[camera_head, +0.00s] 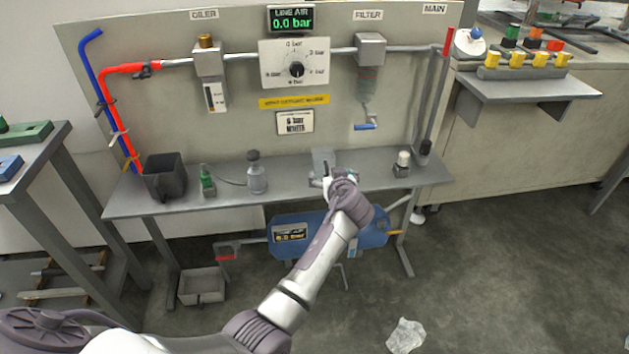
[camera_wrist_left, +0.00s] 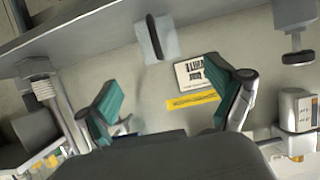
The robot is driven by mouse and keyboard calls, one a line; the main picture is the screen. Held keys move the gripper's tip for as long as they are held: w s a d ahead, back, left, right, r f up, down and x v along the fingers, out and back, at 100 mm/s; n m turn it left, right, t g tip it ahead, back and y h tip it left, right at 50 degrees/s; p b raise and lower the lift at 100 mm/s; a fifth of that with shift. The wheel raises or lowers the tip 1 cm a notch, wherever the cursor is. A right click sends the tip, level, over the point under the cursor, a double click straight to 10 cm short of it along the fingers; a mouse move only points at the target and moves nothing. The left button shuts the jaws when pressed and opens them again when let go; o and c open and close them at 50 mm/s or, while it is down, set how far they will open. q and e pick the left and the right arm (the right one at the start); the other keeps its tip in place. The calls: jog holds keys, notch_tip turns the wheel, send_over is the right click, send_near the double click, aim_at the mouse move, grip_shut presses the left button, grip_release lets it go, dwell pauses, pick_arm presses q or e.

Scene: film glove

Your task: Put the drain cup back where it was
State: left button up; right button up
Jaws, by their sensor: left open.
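A pale translucent cup (camera_head: 323,159), which I take to be the drain cup, stands on the grey shelf behind my left gripper. In the left wrist view a pale grey piece with a dark upright strip (camera_wrist_left: 155,38), apparently the same cup, stands at the shelf, beyond the fingertips. My left gripper (camera_head: 327,179) is at the shelf's middle, in front of the cup, and hides its lower part. Its teal finger pads (camera_wrist_left: 166,100) are wide apart with nothing between them. The filter (camera_head: 370,50) hangs on the panel at upper right, with a blue-handled lever below. My right gripper is not in view.
On the shelf (camera_head: 300,169) stand a dark bin (camera_head: 165,177), a green bottle (camera_head: 207,181) and a clear capped bottle (camera_head: 256,174) to the left, and a white-capped jar (camera_head: 402,163) to the right. A blue tank (camera_head: 290,235) is below.

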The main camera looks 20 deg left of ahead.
pick_arm(q)
jog(key=s+f+m+g+h, duration=0.3)
jog(key=s+f, duration=1.2)
jog(key=s, duration=0.1)
jog(key=s+d+f+m+g+h, duration=0.2)
jog(key=s+f, duration=0.1)
jog(key=s, duration=1)
jog(key=s+d+f+m+g+h, duration=0.2)
jog(key=s+f+m+g, duration=0.1)
jog(key=s, duration=1)
jog(key=shift+d+f+m, duration=0.15)
jog(key=shift+f+m, duration=0.15)
jog(key=shift+f, duration=0.1)
